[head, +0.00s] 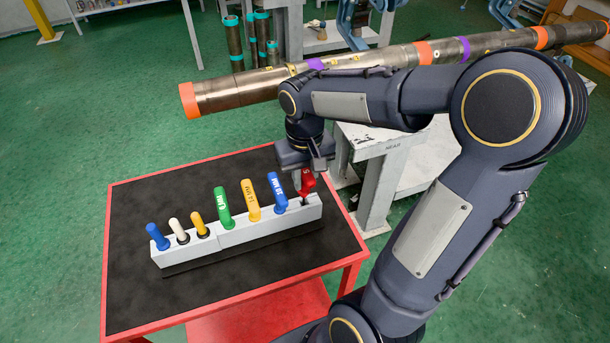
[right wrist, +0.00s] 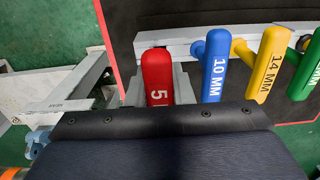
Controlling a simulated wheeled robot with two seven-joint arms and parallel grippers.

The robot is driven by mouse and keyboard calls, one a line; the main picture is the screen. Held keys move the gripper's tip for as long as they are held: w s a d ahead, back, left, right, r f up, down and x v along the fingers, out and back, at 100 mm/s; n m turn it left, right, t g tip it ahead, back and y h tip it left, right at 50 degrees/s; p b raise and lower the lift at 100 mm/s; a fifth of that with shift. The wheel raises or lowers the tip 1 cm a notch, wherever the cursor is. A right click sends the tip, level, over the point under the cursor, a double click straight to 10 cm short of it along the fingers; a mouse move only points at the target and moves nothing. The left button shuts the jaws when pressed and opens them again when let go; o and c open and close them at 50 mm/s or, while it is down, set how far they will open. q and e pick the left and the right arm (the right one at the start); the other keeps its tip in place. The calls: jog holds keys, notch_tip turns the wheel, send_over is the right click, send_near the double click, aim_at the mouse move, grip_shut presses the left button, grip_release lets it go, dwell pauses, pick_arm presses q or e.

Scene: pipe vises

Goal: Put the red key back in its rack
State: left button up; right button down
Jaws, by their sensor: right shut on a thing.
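The red key (head: 308,182) is at the right end of the white rack (head: 240,233) on the red-edged table. My right gripper (head: 302,178) is shut on the red key, reaching it from above and behind. In the right wrist view the red key (right wrist: 157,78) has a "5" on its handle and stands between the grey fingers. The rack (right wrist: 197,36) shows there too. The key's lower end meets or hovers just over the rack's right end; I cannot tell how deep it sits. My left gripper is not in view.
The blue 10 MM key (head: 277,192) stands close beside the red one. A yellow key (head: 250,200), a green key (head: 223,207) and smaller-handled keys fill the rack leftward. A long pipe (head: 240,93) crosses behind my arm. The black mat (head: 150,295) is clear in front.

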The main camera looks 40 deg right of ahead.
aim_at(305, 192)
jog(key=shift+f+b, duration=1.55)
jog(key=shift+f, duration=0.55)
dwell(1.4)
jog(key=c, duration=1.2)
grip_release()
notch_tip(305, 192, up, 8)
jog(key=shift+f+p, duration=0.1)
jog(key=shift+p, duration=0.3)
jog(key=shift+s, duration=0.1)
jog(key=s+a+t+y, duration=0.1)
jog(key=s+a+t, duration=0.1)
jog(key=s+a, duration=0.1)
jog(key=s+a+f+n+t+y, duration=0.1)
jog(key=s+a, duration=0.2)
jog(key=s, duration=0.2)
jog(key=s+a+n+t+y+p, duration=0.1)
jog(key=s+a+t, duration=0.1)
jog(key=s+a, duration=0.2)
jog(key=shift+s+f+t+y, duration=0.2)
jog(key=shift+f+t+y, duration=0.1)
jog(key=shift+y, duration=0.1)
